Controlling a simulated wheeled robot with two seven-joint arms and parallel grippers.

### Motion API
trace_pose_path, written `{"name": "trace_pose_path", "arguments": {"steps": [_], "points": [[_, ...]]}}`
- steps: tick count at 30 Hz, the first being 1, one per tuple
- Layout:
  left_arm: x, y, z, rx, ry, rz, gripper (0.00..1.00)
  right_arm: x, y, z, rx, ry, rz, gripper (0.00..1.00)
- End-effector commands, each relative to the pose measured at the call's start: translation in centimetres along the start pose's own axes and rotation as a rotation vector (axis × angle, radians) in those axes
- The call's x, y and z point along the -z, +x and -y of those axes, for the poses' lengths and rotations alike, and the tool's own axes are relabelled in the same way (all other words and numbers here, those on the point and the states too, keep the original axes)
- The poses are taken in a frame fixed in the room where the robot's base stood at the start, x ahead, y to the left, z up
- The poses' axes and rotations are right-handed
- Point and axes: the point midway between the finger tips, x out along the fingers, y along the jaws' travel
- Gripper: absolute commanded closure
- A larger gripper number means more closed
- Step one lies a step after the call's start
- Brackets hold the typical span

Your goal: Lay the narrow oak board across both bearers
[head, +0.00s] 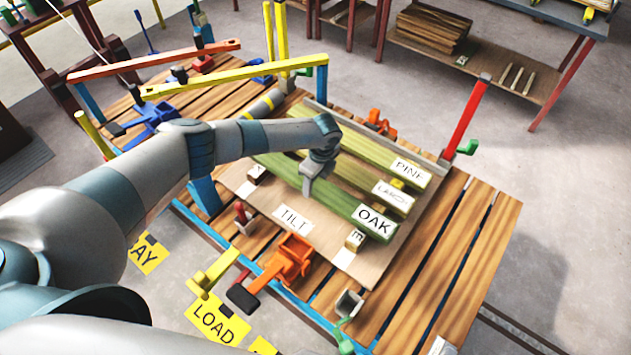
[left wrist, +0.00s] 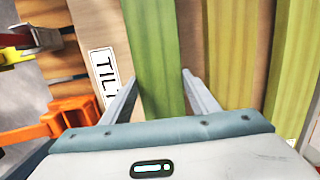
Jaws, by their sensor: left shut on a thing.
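The oak board (head: 335,202) is green, with an OAK label at its right end. My left gripper (head: 312,182) is over its middle, shut on it. In the left wrist view the fingers (left wrist: 158,88) stand on either side of the green board (left wrist: 152,45). Two bearers show pale labelled ends on the near side of the oak board: one near its right end (head: 355,240), one near its left end (head: 257,173). The board passes over or just behind both ends; I cannot tell whether it touches them. My right gripper is not in view.
The larch board (head: 352,184) and the pine board (head: 375,150) lie behind the oak board. A TILT label (head: 292,218) is on the panel in front. An orange clamp (head: 290,258) stands at the near edge. A red post (head: 467,115) rises at the right, a yellow bar (head: 235,77) at the left.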

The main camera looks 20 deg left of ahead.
Motion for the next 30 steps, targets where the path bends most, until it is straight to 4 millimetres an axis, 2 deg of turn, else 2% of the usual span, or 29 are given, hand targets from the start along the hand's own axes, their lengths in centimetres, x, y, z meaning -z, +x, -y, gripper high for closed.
{"name": "trace_pose_path", "arguments": {"steps": [1,3,17,23,30], "points": [[0.0,0.1,0.0,0.000,0.000,0.000,0.38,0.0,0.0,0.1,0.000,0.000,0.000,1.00],[0.0,0.1,0.0,0.000,0.000,0.000,0.27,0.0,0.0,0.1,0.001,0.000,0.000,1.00],[0.0,-0.4,0.0,0.000,0.000,0.000,0.27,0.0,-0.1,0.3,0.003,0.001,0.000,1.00],[-0.1,-2.0,0.1,0.002,0.001,-0.001,0.27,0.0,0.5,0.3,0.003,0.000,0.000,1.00],[0.0,-5.9,0.1,0.004,0.002,-0.001,0.27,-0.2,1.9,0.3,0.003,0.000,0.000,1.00]]}}
